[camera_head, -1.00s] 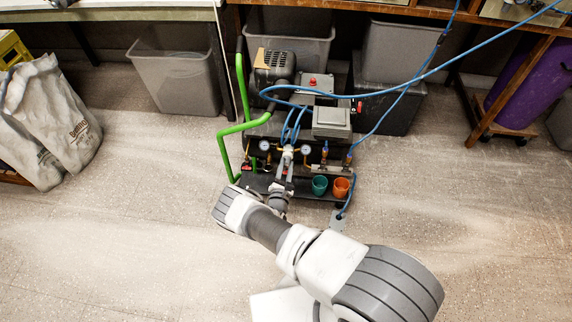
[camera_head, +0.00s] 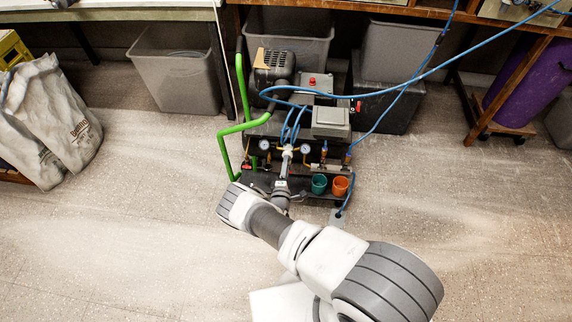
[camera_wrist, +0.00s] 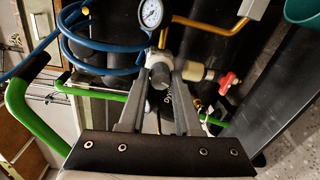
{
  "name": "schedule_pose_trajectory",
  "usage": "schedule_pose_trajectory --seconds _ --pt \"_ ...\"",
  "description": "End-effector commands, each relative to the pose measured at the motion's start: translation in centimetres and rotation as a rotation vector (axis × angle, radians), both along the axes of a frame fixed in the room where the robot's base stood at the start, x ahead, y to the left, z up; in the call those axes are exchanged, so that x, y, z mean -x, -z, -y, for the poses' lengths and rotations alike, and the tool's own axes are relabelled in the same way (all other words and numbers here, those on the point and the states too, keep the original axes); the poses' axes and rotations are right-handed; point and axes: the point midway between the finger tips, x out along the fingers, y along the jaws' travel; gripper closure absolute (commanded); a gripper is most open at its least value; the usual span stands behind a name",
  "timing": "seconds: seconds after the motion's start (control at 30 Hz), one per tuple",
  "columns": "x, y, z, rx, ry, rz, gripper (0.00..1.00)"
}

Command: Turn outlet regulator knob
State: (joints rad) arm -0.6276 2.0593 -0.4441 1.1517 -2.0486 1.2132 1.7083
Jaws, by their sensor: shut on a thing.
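The regulator knob (camera_wrist: 160,75) is a grey, round piece below a pressure gauge (camera_wrist: 151,14) in the wrist view. My gripper (camera_wrist: 162,70) has one finger on each side of the knob and is shut on it. In the head view my gripper (camera_head: 284,165) reaches to the front middle of the compressor unit (camera_head: 298,115), between two round gauges, the left one (camera_head: 264,145) and the right one (camera_head: 305,149). There the knob is hidden by my gripper. How far the knob is turned cannot be told.
Blue hoses (camera_head: 290,125) and a green pipe (camera_head: 238,128) run close around the unit. A red valve handle (camera_wrist: 228,82) sits just right of my fingers. A green cup (camera_head: 319,184) and an orange cup (camera_head: 340,187) stand at the right. The floor in front is clear.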

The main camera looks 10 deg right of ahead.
Motion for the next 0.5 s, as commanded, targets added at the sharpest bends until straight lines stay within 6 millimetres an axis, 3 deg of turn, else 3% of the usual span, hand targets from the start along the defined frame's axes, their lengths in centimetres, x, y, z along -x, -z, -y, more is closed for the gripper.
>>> schedule_pose_trajectory --seconds 0.5 --pt "-0.06 -0.04 0.1 -0.444 0.001 0.145 1.0"
